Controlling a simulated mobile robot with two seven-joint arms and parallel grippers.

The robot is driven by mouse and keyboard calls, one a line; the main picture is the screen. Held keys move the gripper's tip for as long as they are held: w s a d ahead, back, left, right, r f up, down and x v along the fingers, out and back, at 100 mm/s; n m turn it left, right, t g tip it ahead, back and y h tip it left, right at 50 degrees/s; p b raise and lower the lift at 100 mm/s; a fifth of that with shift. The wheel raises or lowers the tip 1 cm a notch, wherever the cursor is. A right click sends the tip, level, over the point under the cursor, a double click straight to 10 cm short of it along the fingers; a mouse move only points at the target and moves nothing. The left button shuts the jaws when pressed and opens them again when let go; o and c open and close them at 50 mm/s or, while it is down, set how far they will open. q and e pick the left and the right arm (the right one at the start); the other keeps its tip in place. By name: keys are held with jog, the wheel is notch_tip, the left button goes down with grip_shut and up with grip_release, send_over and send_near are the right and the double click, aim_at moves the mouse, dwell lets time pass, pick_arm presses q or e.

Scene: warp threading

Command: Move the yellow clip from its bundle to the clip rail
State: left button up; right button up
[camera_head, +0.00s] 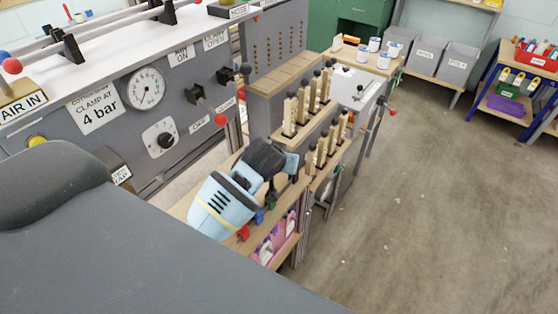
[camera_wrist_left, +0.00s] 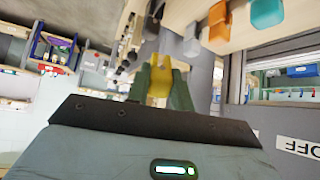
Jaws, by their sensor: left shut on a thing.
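My left gripper (camera_wrist_left: 158,88) is shut on the yellow clip (camera_wrist_left: 160,78), which shows between its two green fingers in the left wrist view. The clip is close to the edge of a wooden shelf; I cannot tell whether it touches anything there. In the head view my left gripper (camera_head: 283,165) is over the wooden bench beside the posts, and the clip is hidden. My right gripper is not in view.
Upright wooden posts with dark knobs (camera_head: 303,104) stand close beyond the left gripper. A grey control panel with a gauge (camera_head: 146,88) is on the left. Grey bins (camera_head: 426,54) and a blue-framed rack stand at the back right. The floor (camera_head: 440,200) on the right is clear.

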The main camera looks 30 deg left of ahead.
pick_arm(q)
jog(key=shift+w+a+f+g+h, duration=0.15)
jog(key=shift+w+g+h, duration=0.2)
jog(key=shift+g, duration=0.45)
jog(key=shift+f+m+g, duration=0.15)
jog(key=shift+m+g, duration=0.35)
jog(key=shift+g, duration=0.2)
jog(key=shift+s+m+g+h, duration=0.2)
jog(key=shift+m+g+h, duration=0.25)
jog(key=shift+g, duration=0.25)
jog(key=shift+s+d+r+m+g+p, duration=0.2)
jog(key=shift+s+r+m+g+p, duration=0.15)
jog(key=shift+s+r+m+g, duration=0.6)
jog(key=shift+w+f, duration=0.15)
jog(key=shift+f, duration=0.1)
jog(key=shift+s+b+x, duration=0.1)
jog(key=shift+s+x, duration=0.15)
jog(key=shift+x, duration=1)
jog(key=shift+s+b+x, duration=0.1)
jog(key=shift+s+x, duration=0.2)
jog(key=shift+x, duration=0.9)
jog(key=shift+s+b+x, duration=0.1)
jog(key=shift+s+x, duration=0.15)
jog(key=shift+x, duration=1)
jog(key=shift+s+x, duration=0.25)
jog(key=shift+x, duration=1)
